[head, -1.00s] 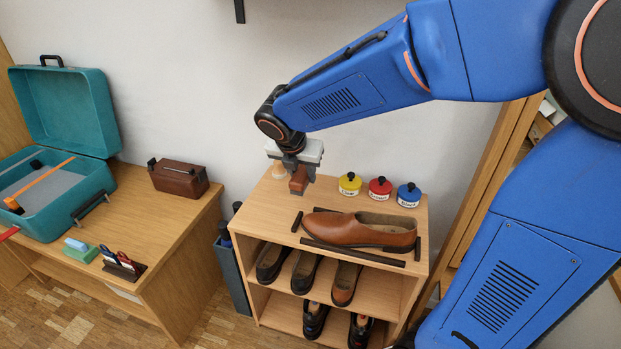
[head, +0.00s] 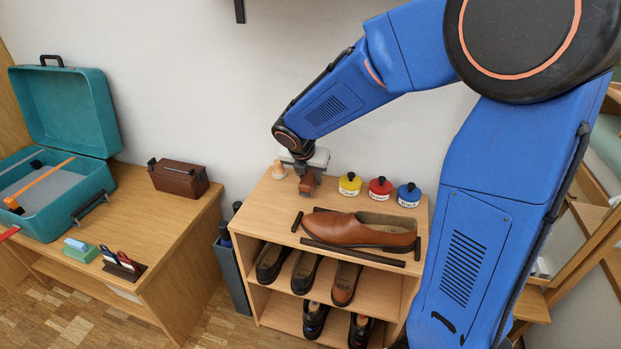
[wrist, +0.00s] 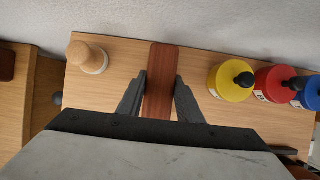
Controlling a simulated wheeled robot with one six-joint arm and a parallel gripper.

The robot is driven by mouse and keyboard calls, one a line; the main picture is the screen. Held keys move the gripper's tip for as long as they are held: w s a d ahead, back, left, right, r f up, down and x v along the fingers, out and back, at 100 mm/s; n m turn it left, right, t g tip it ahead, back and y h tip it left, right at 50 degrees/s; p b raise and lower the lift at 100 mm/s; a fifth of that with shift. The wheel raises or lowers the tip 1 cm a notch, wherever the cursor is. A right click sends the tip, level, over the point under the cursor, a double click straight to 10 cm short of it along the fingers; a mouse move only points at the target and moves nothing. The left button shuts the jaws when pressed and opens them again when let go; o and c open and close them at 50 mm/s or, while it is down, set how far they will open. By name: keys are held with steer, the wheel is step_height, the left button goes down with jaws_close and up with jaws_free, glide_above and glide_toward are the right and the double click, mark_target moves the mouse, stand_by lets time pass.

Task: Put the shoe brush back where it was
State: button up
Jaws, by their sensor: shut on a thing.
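The shoe brush (head: 307,185) is a reddish-brown wooden block. My gripper (wrist: 161,92) is shut on it, with one dark finger on each side of the block in the wrist view (wrist: 160,68). In the head view my gripper (head: 306,172) is over the back left part of the shoe rack's top (head: 262,205). The brush hangs below the fingers, close to the top; I cannot tell whether it touches. The brush's underside is hidden.
A pale wooden knob-shaped piece (head: 279,170) stands left of the brush. Yellow (head: 349,184), red (head: 380,188) and blue (head: 408,195) tins stand to its right. A brown shoe (head: 358,229) lies in front between dark strips. The wall is close behind.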

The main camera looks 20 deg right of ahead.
steer(key=shift+w+d+f, duration=0.15)
steer(key=shift+w+f, duration=0.05)
steer(key=shift+f, duration=0.2)
steer(key=shift+s+f, duration=0.1)
steer(key=shift+f, duration=0.25)
